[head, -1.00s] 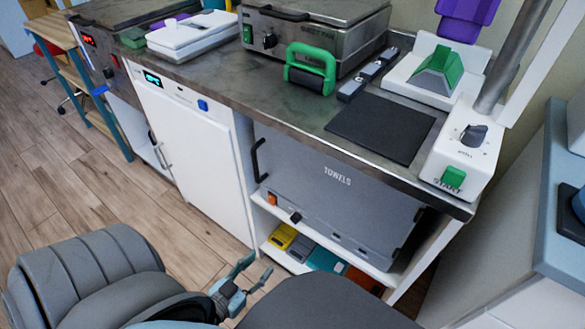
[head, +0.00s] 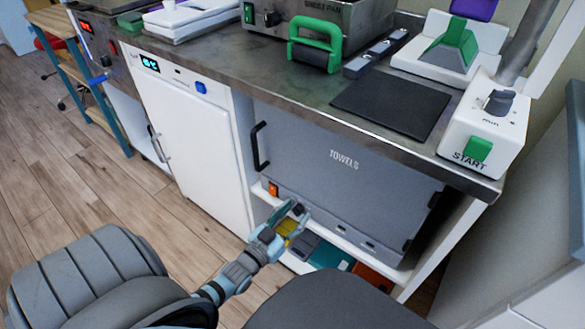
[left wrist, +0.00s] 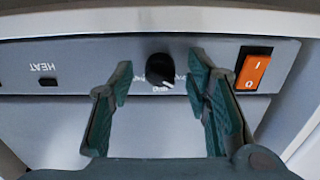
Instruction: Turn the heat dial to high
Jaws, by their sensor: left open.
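The heat dial is a small black knob (left wrist: 159,70) on the grey front strip of the towel warmer (head: 345,172). A white mark on the knob points to the lower right in the left wrist view; the small lettering around it is partly hidden and unreadable. The word HEAT (left wrist: 42,67) appears upside down left of the knob there. My left gripper (head: 291,216) is open in front of the dial, and the wrist view shows its fingers either side of the knob with gaps. In the head view the gripper partly covers the knob (head: 298,208). My right gripper is not in view.
An orange rocker switch (left wrist: 254,72) sits close beside one finger; it also shows in the head view (head: 273,189). A black handle (head: 260,147) stands out from the warmer's door. The counter edge (head: 330,128) overhangs above. Coloured items (head: 330,257) lie on the shelf below.

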